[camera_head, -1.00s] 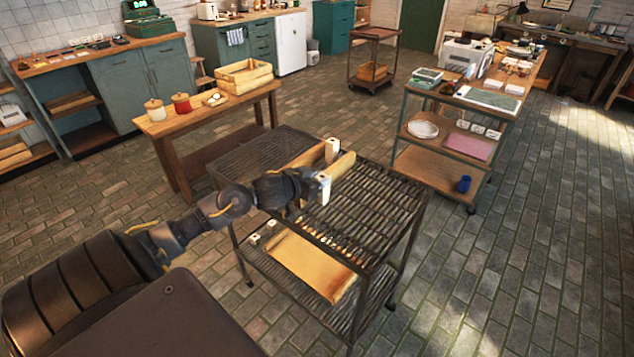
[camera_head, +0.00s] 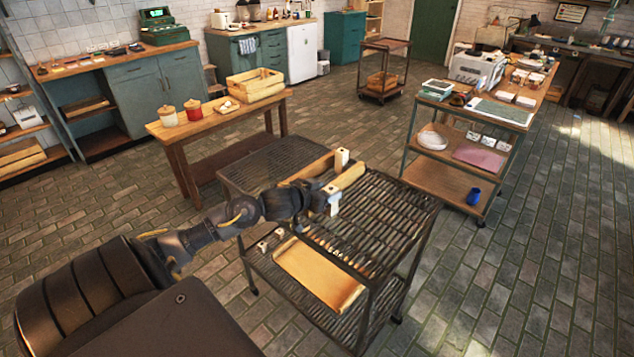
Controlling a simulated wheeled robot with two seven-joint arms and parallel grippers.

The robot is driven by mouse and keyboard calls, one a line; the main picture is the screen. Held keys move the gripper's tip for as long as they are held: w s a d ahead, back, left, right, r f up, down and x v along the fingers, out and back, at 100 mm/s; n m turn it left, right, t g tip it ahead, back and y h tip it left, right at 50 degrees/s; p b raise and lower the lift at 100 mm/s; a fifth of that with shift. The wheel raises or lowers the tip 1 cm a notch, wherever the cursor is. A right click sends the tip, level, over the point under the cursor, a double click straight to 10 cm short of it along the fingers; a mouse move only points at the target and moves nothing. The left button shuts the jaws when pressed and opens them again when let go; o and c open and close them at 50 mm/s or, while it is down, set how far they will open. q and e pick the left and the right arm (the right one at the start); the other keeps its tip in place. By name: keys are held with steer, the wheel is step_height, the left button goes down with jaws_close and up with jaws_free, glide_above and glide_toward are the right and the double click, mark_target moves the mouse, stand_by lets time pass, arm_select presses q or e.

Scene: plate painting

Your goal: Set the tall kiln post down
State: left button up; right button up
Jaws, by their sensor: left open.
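My left gripper (camera_head: 324,194) is over the upper deck of the dark slatted rack cart (camera_head: 392,215), low near its surface. It is open. A pale post (camera_head: 333,202) stands right at its fingertips; whether they touch it I cannot tell. A second pale post (camera_head: 342,160) stands upright a little beyond, on the same deck. Which of the two is taller is not clear. Tan strips (camera_head: 350,177) show beside the gripper; the gripper hides part of them. My right gripper is out of view.
A tan board (camera_head: 318,277) and short pale blocks (camera_head: 262,246) lie on the cart's lower shelf. A wooden table (camera_head: 215,118) with canisters and a crate (camera_head: 255,84) stands behind left. A shelved workbench (camera_head: 450,172) stands right. The right part of the upper deck is clear.

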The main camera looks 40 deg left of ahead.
arm_select(q)
steer(key=v, duration=1.2)
steer(key=shift+w, duration=0.1)
